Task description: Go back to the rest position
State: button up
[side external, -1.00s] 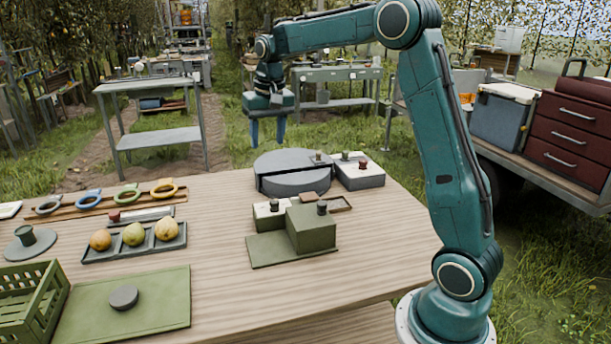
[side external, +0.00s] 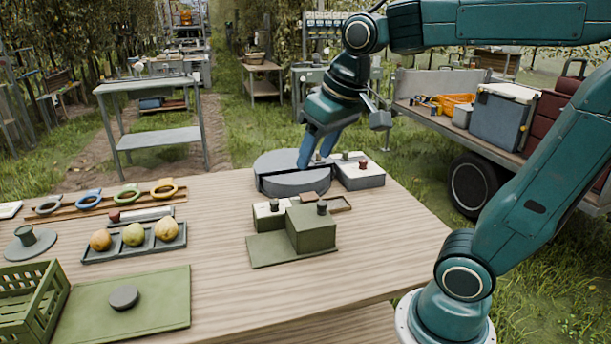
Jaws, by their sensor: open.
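My gripper (side external: 316,154) is at the back of the wooden table (side external: 370,265), tilted, with its blue fingers pointing down and left. The fingers are apart and nothing shows between them. In the picture they overlap the right part of the round grey two-part block (side external: 290,182). I cannot tell whether they touch it or hang above or behind it.
Right of the fingers is a grey box (side external: 360,178) with small knobs. A green stepped block (side external: 311,228) stands mid-table. The table's front right is clear.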

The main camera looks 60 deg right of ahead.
jog(key=s+a+f+n+t, duration=0.1)
jog(key=s+a+f+n, duration=0.1)
jog(key=s, duration=0.7)
notch_tip(320, 180, down, 2)
jog(key=shift+a+f, duration=0.1)
jog(key=shift+a, duration=0.35)
jog(key=shift+s, duration=0.1)
